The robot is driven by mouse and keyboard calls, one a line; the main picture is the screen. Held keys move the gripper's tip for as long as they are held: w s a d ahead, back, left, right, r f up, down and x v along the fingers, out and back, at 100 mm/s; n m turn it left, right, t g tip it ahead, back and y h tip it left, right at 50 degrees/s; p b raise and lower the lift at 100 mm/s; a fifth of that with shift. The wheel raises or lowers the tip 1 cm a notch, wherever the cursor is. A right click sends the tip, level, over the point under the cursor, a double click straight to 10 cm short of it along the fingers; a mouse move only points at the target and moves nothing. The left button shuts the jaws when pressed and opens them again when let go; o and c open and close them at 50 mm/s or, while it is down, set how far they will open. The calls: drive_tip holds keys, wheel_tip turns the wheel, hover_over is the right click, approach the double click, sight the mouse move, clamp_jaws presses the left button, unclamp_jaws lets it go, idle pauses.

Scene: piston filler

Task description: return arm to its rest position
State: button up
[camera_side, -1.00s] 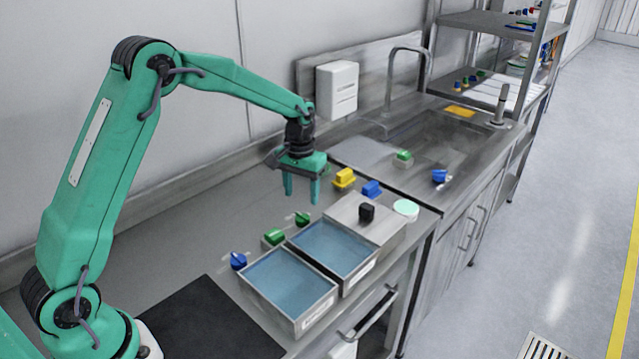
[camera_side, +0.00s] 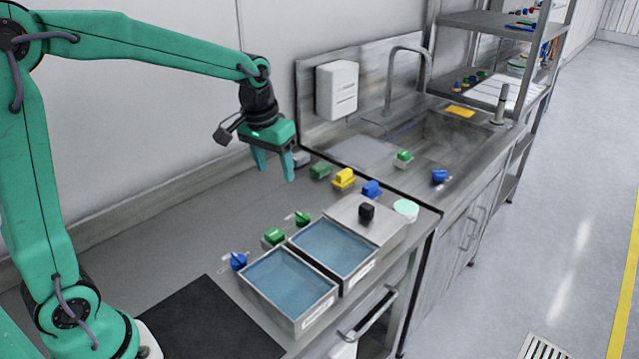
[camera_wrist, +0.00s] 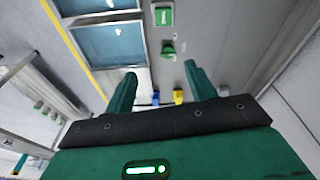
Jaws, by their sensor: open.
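My gripper (camera_side: 274,172) is green, with its two fingers apart and nothing between them. In the side view it hangs above the back of the steel counter, left of the white wall box. In the wrist view my gripper (camera_wrist: 160,85) shows its two fingers spread, with the counter beyond. My arm is raised and reaches from the left, clear of the counter and of the objects on it.
Two blue-lined trays (camera_side: 303,318) sit at the counter's front. Green knobs (camera_side: 273,237) and a blue knob (camera_side: 238,261) lie behind them. Yellow (camera_side: 344,178) and blue (camera_side: 371,189) blocks are near the sink (camera_side: 440,150). A black mat (camera_side: 205,325) lies bare.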

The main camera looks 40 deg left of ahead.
drive_tip(key=s+d+r+m+t, duration=0.1)
drive_tip(key=s+r, duration=0.1)
drive_tip(key=s, duration=0.8)
drive_tip(key=s+d+r+t, duration=0.1)
drive_tip(key=s+r+t, duration=0.1)
drive_tip(key=s, duration=0.7)
drive_tip(key=shift+s+d+m+t, duration=0.15)
drive_tip(key=shift+s+m+t, duration=0.15)
drive_tip(key=shift+s+m, duration=0.1)
